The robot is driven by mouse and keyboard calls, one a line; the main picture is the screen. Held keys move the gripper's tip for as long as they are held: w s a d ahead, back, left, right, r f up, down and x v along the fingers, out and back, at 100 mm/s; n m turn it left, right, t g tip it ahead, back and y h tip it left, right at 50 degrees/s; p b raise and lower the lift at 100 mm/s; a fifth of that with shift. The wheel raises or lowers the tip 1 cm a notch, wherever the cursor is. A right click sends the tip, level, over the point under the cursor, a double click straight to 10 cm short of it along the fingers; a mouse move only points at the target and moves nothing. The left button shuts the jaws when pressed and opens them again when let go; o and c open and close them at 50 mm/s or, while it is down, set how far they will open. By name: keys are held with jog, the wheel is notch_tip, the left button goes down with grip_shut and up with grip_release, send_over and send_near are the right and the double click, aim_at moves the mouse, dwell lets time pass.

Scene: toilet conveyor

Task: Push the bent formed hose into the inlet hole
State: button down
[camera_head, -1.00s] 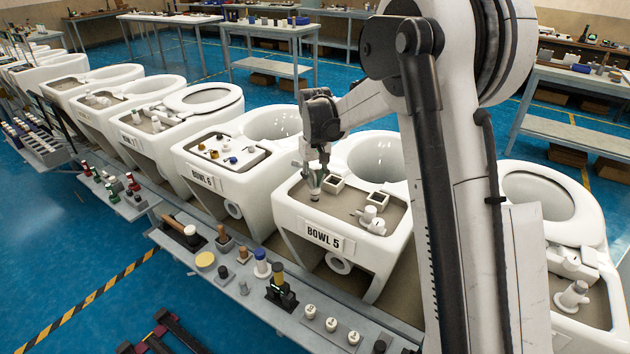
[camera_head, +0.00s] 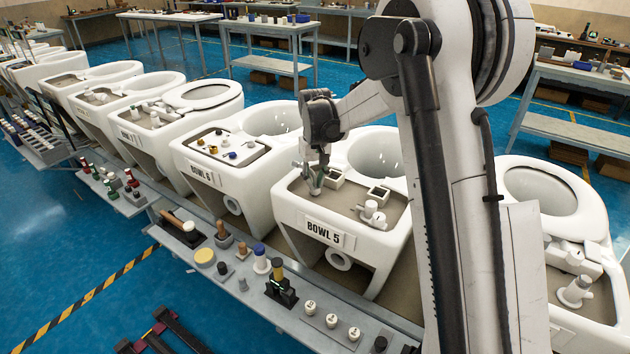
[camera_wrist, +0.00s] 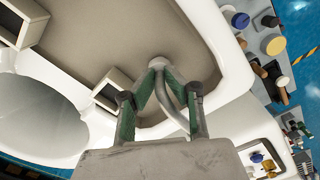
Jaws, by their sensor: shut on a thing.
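The bent formed hose (camera_wrist: 178,107) is a grey curved tube held in my gripper. In the wrist view my gripper (camera_wrist: 158,66) has its green fingers closed together at the tips, with the hose between and beside them. In the head view my gripper (camera_head: 315,186) points down at the left part of the sunken deck of the white BOWL 5 toilet (camera_head: 288,212). The inlet hole cannot be made out; the fingertips and hose cover the deck there. I cannot tell whether the hose end touches the deck.
A small square open-topped box (camera_head: 334,178) stands close to the gripper. Another square box (camera_head: 379,195) and a white valve-like fitting (camera_head: 372,212) are on the right of the deck. A raised white rim surrounds the deck. A bench (camera_head: 310,318) with parts runs along the front.

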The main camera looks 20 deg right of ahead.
jog(key=shift+f, duration=0.35)
jog(key=c, duration=1.7)
grip_release()
jog(key=shift+r, duration=0.15)
notch_tip(320, 180, up, 12)
jog(key=shift+f, duration=0.1)
